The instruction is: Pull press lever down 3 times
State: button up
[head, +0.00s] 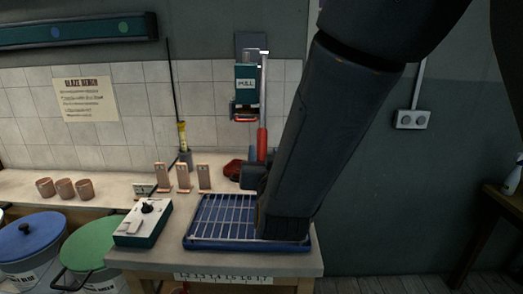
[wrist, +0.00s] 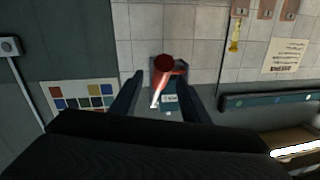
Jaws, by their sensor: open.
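The press lever is a silver rod (head: 264,85) with a red handle (head: 262,143), beside a teal box marked PULL (head: 245,86) on the tiled wall. In the wrist view the red handle (wrist: 165,66) shows its round end toward me, with the teal box (wrist: 169,101) behind it. My gripper (wrist: 161,73) is open, with one finger on each side of the handle in that view. I cannot tell whether the handle is fully between the fingers or beyond their tips. In the head view my gripper is mostly hidden by my forearm, low beside the handle's lower end.
A blue tray with a wire rack (head: 222,218) lies below on the bench. A control box with a knob (head: 145,222), upright tan test tiles (head: 183,177) and a yellow-handled tool (head: 183,140) are to the left. Several cups (head: 65,188) stand farther left. The right wall is mostly clear.

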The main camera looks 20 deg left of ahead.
jog(key=shift+w+a+f+b, duration=0.25)
jog(key=shift+f+b, duration=0.1)
jog(key=shift+f, duration=0.05)
jog(key=shift+p+x, duration=0.9)
jog(key=shift+x, duration=3)
jog(key=shift+r, duration=0.1)
jog(key=shift+c, duration=0.3)
grip_shut()
